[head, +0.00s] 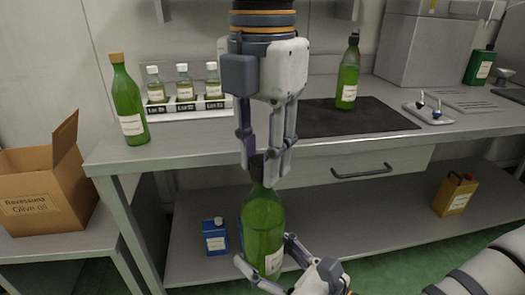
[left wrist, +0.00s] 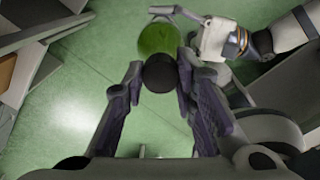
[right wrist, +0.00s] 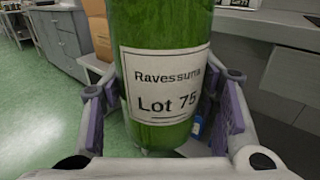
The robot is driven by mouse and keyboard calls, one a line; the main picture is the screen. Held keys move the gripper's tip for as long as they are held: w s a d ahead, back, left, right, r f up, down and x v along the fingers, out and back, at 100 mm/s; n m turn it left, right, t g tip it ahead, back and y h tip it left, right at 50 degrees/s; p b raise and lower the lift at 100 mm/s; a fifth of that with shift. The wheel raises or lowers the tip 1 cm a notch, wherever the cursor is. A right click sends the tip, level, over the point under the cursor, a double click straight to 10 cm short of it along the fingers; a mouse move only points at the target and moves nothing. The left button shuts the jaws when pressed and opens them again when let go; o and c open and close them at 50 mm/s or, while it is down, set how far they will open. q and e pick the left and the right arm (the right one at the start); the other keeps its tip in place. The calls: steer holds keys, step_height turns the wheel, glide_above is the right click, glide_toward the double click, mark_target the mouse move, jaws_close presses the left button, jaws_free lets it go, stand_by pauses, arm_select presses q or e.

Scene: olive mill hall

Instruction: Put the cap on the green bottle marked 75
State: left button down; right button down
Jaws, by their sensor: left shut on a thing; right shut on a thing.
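The green bottle marked 75 (right wrist: 165,30) stands upright in my right gripper (right wrist: 165,115), held in the air in front of the bench. The label "Lot 75" faces the right wrist camera. The same bottle (head: 262,220) shows in the head view. My left gripper (head: 266,165) points straight down above it, shut on a black cap (left wrist: 160,75). The cap (head: 257,166) is at the bottle's neck, partly hidden by the fingers. In the left wrist view the bottle's shoulder lies below the cap, offset toward the top. I cannot tell whether the cap is seated.
On the bench (head: 215,135) stand a green bottle (head: 127,105) at left, a rack (head: 190,108) of small bottles, a green bottle (head: 347,75) on a dark mat (head: 380,115), and a tray (head: 428,113). A blue can (head: 214,240) and yellow jug (head: 455,195) sit below. A carton (head: 45,190) stands left.

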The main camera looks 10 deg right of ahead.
arm_select(q)
steer(key=c, duration=1.2)
jaws_free()
step_height(320, 180, up, 12)
steer(key=shift+r, duration=0.1)
